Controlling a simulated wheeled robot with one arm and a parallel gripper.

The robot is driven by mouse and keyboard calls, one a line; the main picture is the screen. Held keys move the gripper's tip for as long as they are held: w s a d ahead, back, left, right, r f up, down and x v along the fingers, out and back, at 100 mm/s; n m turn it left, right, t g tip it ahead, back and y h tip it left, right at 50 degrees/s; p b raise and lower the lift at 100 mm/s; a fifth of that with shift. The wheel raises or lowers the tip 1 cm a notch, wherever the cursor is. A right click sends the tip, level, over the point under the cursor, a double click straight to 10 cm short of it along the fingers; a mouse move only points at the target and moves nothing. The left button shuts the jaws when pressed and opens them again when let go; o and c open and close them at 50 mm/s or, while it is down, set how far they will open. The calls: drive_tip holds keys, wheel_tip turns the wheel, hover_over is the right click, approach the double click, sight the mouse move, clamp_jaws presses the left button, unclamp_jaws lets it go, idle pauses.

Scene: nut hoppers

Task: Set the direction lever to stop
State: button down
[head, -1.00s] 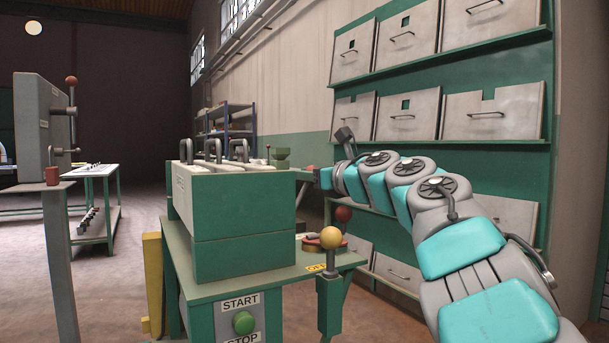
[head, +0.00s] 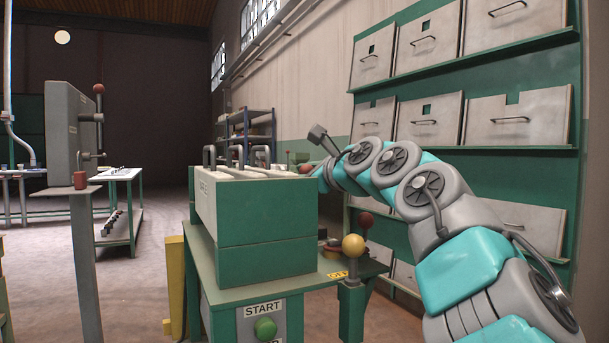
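Several ball-topped levers show in the head view, and I cannot tell from labels which is the direction lever. One with a yellow ball (head: 353,246) stands at the right front corner of the green machine, beside a yellow label. One with a red ball (head: 365,221) stands just behind it. Another red-ball lever (head: 99,90) is on the grey box (head: 64,130) on a post at the left. My arm comes in from the right and reaches left to behind the machine's green housing (head: 265,235).
The green button (head: 265,328) under the START sign (head: 263,309) is on the machine's front. A green rack with grey bins (head: 428,118) stands along the right wall. A table (head: 120,175) stands at the left, with open floor between it and the machine.

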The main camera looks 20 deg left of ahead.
idle(0.4)
drive_tip(key=c, duration=0.5)
unclamp_jaws()
drive_tip(key=shift+s, duration=0.1)
drive_tip(key=b+v, duration=0.4)
drive_tip(key=v, duration=0.3)
drive_tip(key=shift+s+d, duration=0.2)
drive_tip(key=shift+d, duration=0.05)
